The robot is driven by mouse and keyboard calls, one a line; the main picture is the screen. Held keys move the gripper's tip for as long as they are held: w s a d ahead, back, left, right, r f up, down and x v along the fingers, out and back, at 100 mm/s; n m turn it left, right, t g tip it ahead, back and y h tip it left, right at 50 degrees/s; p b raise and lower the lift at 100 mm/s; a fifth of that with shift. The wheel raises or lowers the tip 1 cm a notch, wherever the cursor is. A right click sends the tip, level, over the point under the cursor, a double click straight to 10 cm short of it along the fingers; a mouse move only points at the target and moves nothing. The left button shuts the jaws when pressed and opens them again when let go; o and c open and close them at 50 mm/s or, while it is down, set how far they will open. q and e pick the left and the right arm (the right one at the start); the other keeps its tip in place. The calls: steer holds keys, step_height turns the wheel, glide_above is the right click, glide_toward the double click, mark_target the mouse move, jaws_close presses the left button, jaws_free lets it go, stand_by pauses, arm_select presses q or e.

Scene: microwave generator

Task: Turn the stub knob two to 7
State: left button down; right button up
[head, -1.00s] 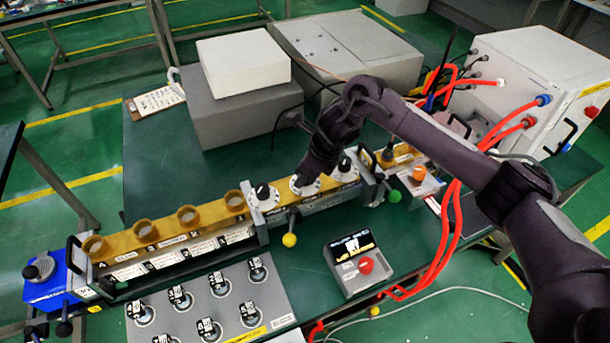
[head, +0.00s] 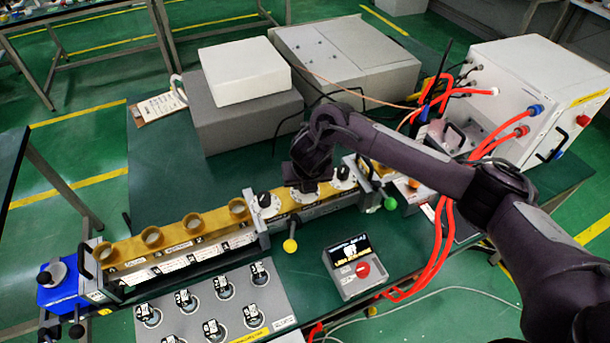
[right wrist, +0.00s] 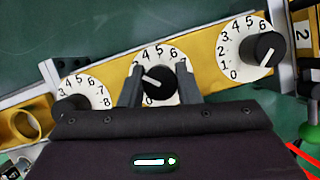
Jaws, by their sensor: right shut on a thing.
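Three black stub knobs with white numbered dials sit in a row on the yellow-topped rail. The middle knob (right wrist: 158,86) is between the two fingers of my right gripper (right wrist: 159,88), which is shut on it. Its white pointer line aims up and left, toward the low numbers of its dial; the 7 shows at the dial's right side, partly covered by a finger. In the head view my right gripper (head: 306,181) points down over the middle dial (head: 304,197) and hides its knob. My left gripper is not in view.
The left knob (head: 265,199) and right knob (head: 343,172) stand close on either side. Yellow-tipped (head: 290,245) and green-tipped (head: 389,203) levers stick out in front. A display box with a red button (head: 362,270) and red cables (head: 445,235) lie to the right.

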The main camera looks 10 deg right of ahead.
steer(key=m+p, duration=0.2)
steer(key=m+h+p, duration=0.1)
steer(key=m+p, duration=0.1)
steer(key=m+h+p, duration=0.1)
steer(key=m+p, duration=0.1)
steer(key=shift+r+g, duration=0.35)
steer(key=shift+g, duration=0.05)
steer(key=shift+m+g+h+p, duration=0.3)
steer(key=shift+m+h+p, duration=0.2)
steer(key=shift+m+p, duration=0.5)
steer(key=m+p, duration=0.1)
steer(key=m, duration=0.2)
steer(key=shift+f+g+h, duration=0.15)
steer(key=shift+g+h, duration=0.25)
steer(key=shift+m+g+p, duration=0.3)
steer(key=shift+m+p, duration=0.15)
steer(key=shift+m, duration=0.45)
steer(key=shift+f+m+g, duration=0.1)
steer(key=shift+m+g, duration=0.2)
steer(key=shift+m, duration=0.6)
steer(key=m+g, duration=0.1)
steer(key=m, duration=0.3)
steer(key=shift+f+m+g+b, duration=0.15)
steer(key=shift+m+g+b, duration=0.15)
steer(key=shift+g+b, duration=0.1)
steer(key=m+g+b, duration=0.1)
steer(key=m, duration=0.3)
steer(key=shift+m+g, duration=0.3)
steer(key=shift+g, duration=0.1)
